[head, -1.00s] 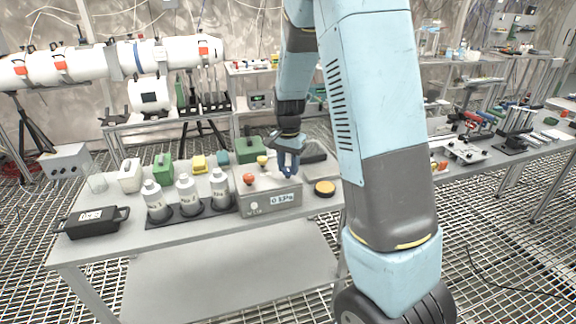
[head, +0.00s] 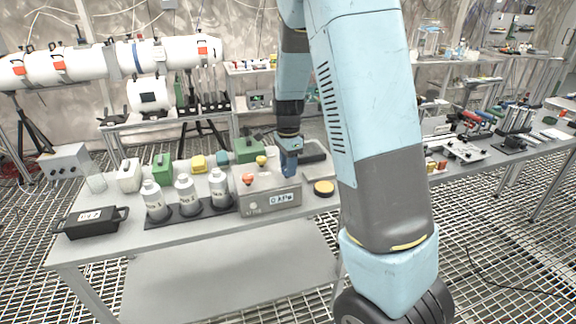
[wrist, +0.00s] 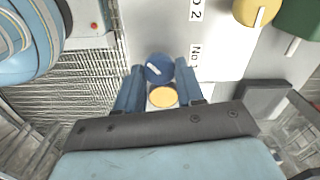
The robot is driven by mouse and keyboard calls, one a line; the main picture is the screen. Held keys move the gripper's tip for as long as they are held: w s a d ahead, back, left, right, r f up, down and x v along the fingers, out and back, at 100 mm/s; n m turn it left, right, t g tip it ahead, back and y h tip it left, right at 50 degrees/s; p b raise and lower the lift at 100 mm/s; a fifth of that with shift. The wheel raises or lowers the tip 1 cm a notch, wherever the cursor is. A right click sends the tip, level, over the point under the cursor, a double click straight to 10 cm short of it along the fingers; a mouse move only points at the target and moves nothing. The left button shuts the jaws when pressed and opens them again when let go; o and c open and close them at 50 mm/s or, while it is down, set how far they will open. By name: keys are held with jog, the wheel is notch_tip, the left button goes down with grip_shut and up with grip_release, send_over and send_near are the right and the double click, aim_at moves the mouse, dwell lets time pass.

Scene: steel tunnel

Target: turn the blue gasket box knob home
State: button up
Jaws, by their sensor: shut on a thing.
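The grey gasket box (head: 270,201) stands near the right end of the table, with a 0 kPa label on its front. It has a red knob (head: 248,179) at front left and a yellow knob (head: 261,161) farther back, which also shows in the wrist view (wrist: 253,10). The blue knob (wrist: 159,68) has a white pointer line that lies aslant in the wrist view. My gripper (wrist: 158,70) is shut on it, one blue finger on each side. In the head view my gripper (head: 290,172) points down at the box's right side and hides the blue knob.
A yellow-topped puck (head: 324,187) lies on the table right of the box and shows beyond my fingers. Three white bottles (head: 185,195) stand left of the box. A green box (head: 247,150) and a dark tray (head: 312,152) sit close behind. A black case (head: 91,222) lies at front left.

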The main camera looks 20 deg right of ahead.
jog(key=shift+a, duration=0.15)
jog(key=o, duration=1)
jog(key=shift+o, duration=0.2)
notch_tip(320, 180, up, 14)
jog(key=shift+f, duration=0.15)
jog(key=shift+w, duration=0.1)
